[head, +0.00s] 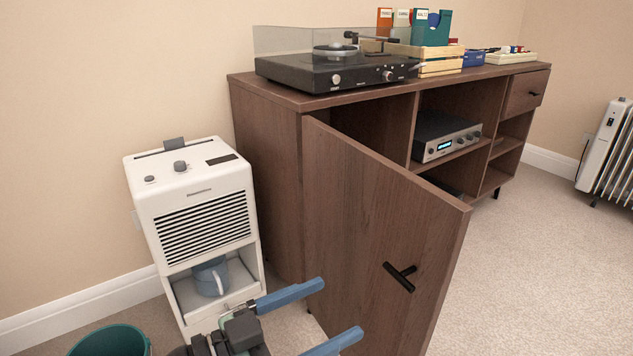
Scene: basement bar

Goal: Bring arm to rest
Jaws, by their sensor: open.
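My gripper (328,312) is at the bottom middle of the head view, with two blue fingers spread apart and nothing between them. It is in front of the open brown cabinet door (365,215), low and to the left of the door's black handle (401,277). I cannot tell whether a fingertip touches the door. Most of my arm is below the picture edge.
A white dehumidifier (192,185) with a blue-grey jug (211,277) in its lower bay stands left. A teal bin (112,341) is at bottom left. The brown cabinet (265,165) carries a turntable (335,70). Carpet at right is clear up to a white radiator (607,150).

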